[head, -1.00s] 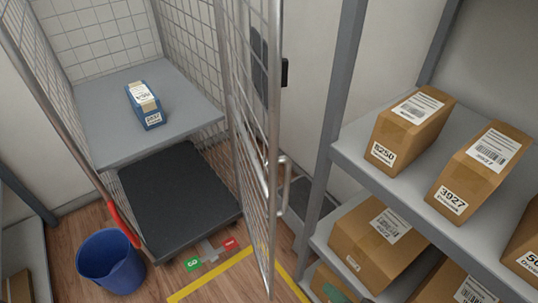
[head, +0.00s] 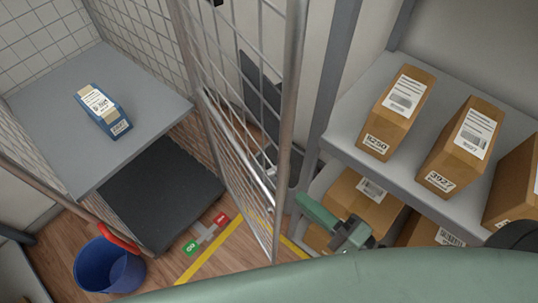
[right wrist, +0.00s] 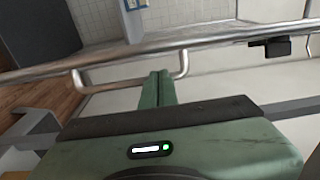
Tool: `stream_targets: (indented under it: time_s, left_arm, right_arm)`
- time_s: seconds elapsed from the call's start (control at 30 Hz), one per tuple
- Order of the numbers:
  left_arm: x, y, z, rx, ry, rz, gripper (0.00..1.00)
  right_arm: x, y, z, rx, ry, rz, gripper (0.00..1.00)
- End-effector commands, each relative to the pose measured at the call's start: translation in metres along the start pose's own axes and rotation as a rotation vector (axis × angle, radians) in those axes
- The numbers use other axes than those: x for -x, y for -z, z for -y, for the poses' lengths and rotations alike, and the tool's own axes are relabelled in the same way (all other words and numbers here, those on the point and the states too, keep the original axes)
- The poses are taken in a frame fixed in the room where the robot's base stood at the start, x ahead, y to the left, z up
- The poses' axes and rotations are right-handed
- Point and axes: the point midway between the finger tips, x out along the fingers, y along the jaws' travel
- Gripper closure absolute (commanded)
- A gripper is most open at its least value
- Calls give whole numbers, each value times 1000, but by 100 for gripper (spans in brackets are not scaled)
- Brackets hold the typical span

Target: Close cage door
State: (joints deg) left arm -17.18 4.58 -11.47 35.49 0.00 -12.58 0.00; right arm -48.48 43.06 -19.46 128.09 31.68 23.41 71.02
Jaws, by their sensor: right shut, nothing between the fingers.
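The wire mesh cage door (head: 292,90) stands swung open, its tall tube edge toward the shelves. Its U-shaped handle shows in the right wrist view (right wrist: 185,65), joined to the door's tube. My right gripper (head: 304,202) is just right of the door's edge, shut and empty. In the right wrist view its fingertips (right wrist: 158,76) overlap the handle's outline; I cannot tell whether they touch it. The cage holds a grey shelf (head: 150,85) with a blue parcel (head: 103,112) on it. My left gripper is not in view.
A shelving rack (head: 345,150) with several brown parcels stands close on the right. A blue bucket (head: 105,270) stands on the floor at the cage's front left. Yellow tape (head: 212,250) marks the floor below the door.

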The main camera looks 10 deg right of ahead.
Motion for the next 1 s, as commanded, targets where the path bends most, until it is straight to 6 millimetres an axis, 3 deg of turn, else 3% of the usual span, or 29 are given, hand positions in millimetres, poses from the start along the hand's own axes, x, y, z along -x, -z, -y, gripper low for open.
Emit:
stream_targets:
  time_s: [0.53, 0.7, 1.0]
  left_arm:
    - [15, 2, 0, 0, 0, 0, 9]
    - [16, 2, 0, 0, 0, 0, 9]
    - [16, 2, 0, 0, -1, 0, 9]
  right_arm:
    - [-85, 0, 2, 2, 4, -1, 100]
    - [-96, 0, 1, 2, 1, 0, 100]
    - [-98, 0, 0, 2, 0, 1, 100]
